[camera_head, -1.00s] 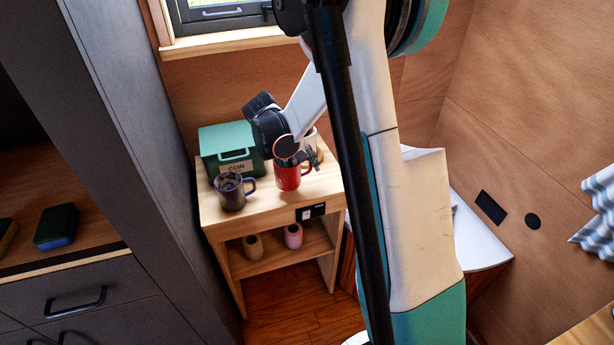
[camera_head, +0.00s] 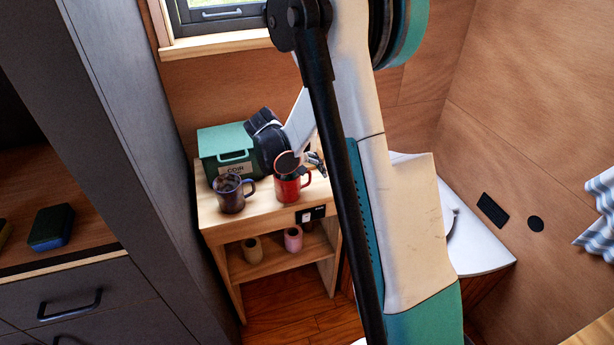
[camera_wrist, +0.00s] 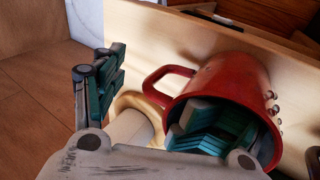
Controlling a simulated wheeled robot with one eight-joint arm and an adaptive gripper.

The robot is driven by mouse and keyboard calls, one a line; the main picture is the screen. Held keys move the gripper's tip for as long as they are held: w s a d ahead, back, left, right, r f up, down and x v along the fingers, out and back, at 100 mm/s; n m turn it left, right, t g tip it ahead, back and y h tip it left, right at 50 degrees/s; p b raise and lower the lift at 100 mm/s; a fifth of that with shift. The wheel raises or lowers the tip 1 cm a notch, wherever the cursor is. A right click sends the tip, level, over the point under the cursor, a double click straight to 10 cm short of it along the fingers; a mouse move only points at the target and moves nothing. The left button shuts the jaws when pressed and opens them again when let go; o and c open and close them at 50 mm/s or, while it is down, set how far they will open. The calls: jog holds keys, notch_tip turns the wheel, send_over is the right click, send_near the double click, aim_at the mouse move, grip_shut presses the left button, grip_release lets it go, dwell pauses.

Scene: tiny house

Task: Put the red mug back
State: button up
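The red mug (camera_head: 288,188) is at the front of the small wooden stand's top (camera_head: 265,212), beside a dark mug (camera_head: 230,193). In the wrist view the red mug (camera_wrist: 235,85) has its mouth toward me and its handle to the left. My gripper (camera_head: 308,163) is at the mug's rim. In the wrist view my gripper (camera_wrist: 150,100) is open: one teal finger is inside the mug, the other is apart, left of the handle. I cannot tell whether the inner finger touches the wall.
A green box (camera_head: 226,145) stands behind the dark mug. A pale round object (camera_wrist: 135,112) lies near the handle, between the fingers in the wrist view. Two small cups (camera_head: 252,249) (camera_head: 293,238) are on the lower shelf. A grey cabinet (camera_head: 115,150) rises at the left.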

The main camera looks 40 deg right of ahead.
jog(key=p+v, duration=0.4)
jog(key=v, duration=0.8)
jog(key=s+a+r+n+t+y, duration=0.2)
jog(key=s+a+r+t+y, duration=0.15)
jog(key=s+a+r, duration=0.5)
jog(key=s+a+r+t+y, duration=0.1)
jog(key=s+a+r+t, duration=0.1)
jog(key=s, duration=0.4)
jog(key=s+a+r+n+t+y, duration=0.1)
jog(key=s+a+t, duration=0.1)
jog(key=s+a, duration=0.2)
jog(key=shift+s+a+r+n, duration=0.3)
jog(key=shift+s+a+r, duration=0.1)
jog(key=shift+s, duration=0.8)
